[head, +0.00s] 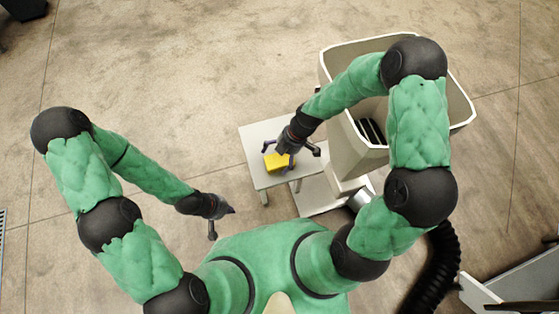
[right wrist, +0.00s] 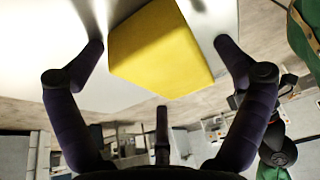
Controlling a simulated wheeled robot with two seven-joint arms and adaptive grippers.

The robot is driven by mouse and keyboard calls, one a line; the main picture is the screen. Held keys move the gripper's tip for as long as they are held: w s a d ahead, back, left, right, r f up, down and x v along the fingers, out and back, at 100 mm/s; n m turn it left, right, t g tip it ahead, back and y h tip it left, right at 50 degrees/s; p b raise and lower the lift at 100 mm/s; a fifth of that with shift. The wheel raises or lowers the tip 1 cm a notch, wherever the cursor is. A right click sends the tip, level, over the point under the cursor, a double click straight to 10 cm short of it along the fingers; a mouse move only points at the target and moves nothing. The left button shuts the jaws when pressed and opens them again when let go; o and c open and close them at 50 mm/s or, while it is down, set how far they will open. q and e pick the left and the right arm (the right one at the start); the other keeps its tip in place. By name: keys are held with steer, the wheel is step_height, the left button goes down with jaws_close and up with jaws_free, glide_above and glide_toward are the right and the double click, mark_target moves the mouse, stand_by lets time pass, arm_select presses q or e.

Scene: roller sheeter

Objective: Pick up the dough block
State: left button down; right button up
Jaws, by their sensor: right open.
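The yellow dough block (head: 270,161) sits on the small white table (head: 259,134), partly covered by my right gripper in the head view. My right gripper (head: 303,151) is over the block and open. In the right wrist view the dough block (right wrist: 160,48) lies between the spread dark fingers of the right gripper (right wrist: 160,45), with gaps visible at both sides. A third finger shows low in the middle, apart from the block. My left gripper (head: 221,222) is away from the table, at its lower left, with fingers spread and empty.
A large beige machine with an open hopper (head: 463,104) stands right of the table, close to my right arm. A black ribbed hose (head: 434,270) runs along the floor at lower right.

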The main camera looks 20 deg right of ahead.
steer(key=shift+s, duration=0.15)
steer(key=c, duration=1.3)
steer(key=shift+r+p, duration=0.25)
steer(key=shift+p, duration=0.25)
step_height(320, 180, up, 26)
steer(key=p, duration=0.9)
steer(key=shift+r, duration=1.05)
steer(key=shift+w+d, duration=0.1)
steer(key=shift+w, duration=0.15)
